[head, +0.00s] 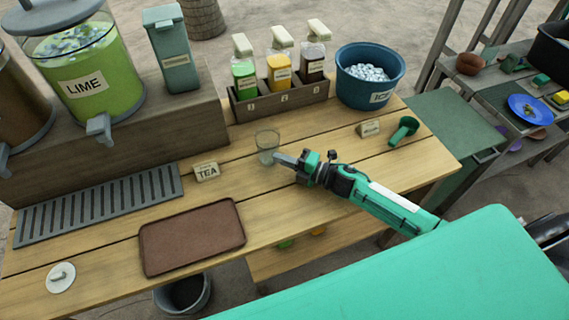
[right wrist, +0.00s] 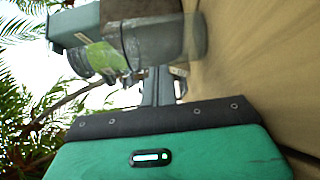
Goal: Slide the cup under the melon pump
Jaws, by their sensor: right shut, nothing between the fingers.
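A clear glass cup (head: 267,148) stands upright on the plank counter, in front of the pump rack. My right gripper (head: 278,157) is shut and empty, its fingertips at the cup's right side; I cannot tell whether they touch it. The shut fingers also show in the right wrist view (right wrist: 158,86), with the cup (right wrist: 195,36) just beyond them. Three pump bottles stand in the rack: green (head: 244,75), yellow (head: 279,70) and brown (head: 312,61). Their labels are too small to read, so I cannot tell which is melon. My left gripper is out of view.
The wooden rack (head: 240,113) stands behind the cup, with clear planks between. A blue ice bucket (head: 369,85) is right of it. A TEA sign (head: 207,172), drip grate (head: 100,204) and brown tray (head: 192,237) lie left. A green scoop (head: 403,130) lies right.

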